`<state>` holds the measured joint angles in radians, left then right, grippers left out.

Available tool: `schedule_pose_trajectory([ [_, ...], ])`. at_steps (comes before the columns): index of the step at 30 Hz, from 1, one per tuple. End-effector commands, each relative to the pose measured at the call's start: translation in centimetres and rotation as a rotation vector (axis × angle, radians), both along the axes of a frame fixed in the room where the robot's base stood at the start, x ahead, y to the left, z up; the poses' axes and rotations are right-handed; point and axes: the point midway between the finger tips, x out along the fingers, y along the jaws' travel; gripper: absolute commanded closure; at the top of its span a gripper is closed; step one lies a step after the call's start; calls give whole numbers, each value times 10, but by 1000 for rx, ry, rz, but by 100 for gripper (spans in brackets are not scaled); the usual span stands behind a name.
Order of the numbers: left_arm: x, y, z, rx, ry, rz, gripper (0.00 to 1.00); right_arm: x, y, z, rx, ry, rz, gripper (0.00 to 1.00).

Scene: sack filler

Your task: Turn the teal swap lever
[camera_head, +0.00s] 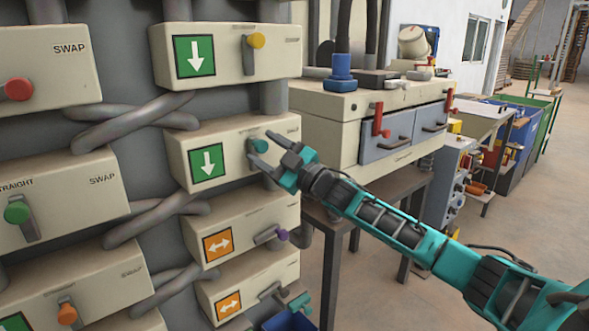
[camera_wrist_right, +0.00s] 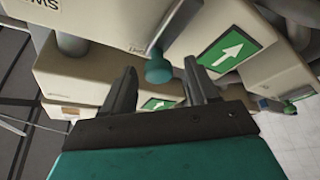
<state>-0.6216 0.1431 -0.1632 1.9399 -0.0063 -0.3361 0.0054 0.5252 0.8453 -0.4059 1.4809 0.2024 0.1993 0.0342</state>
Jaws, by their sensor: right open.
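The teal swap lever (camera_head: 258,146) has a round teal knob on a grey arm. It is on the front of a cream box (camera_head: 235,128) with a green down-arrow sign (camera_head: 207,163). My right gripper (camera_head: 270,150) is at this lever, with its two fingers open. In the right wrist view the teal knob (camera_wrist_right: 158,71) shows between the two fingertips (camera_wrist_right: 160,64), with gaps visible on both sides. I cannot tell whether a finger touches it. My left gripper is not in view.
A yellow-knob lever (camera_head: 255,41) is on the box above, and a purple-knob lever (camera_head: 281,235) on the box below. Another teal knob (camera_head: 300,302) is at the bottom. Grey pipes (camera_head: 150,112) cross between the boxes. A cream machine (camera_head: 330,105) with red handles stands to the right.

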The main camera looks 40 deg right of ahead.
Motion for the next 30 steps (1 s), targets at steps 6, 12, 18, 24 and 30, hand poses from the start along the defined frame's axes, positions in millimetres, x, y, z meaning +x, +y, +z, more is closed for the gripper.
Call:
schedule_pose_trajectory([
  [6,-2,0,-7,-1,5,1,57,-32,-10,-13,-5,4,0,41],
  [12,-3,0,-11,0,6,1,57,-58,-20,-21,-3,4,1,41],
  [18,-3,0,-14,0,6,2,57,-80,-27,-28,-3,3,1,41],
  [24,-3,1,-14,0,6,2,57,-94,-32,-32,-2,2,1,41],
  [30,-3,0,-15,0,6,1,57,-98,-34,-32,-3,0,1,41],
])
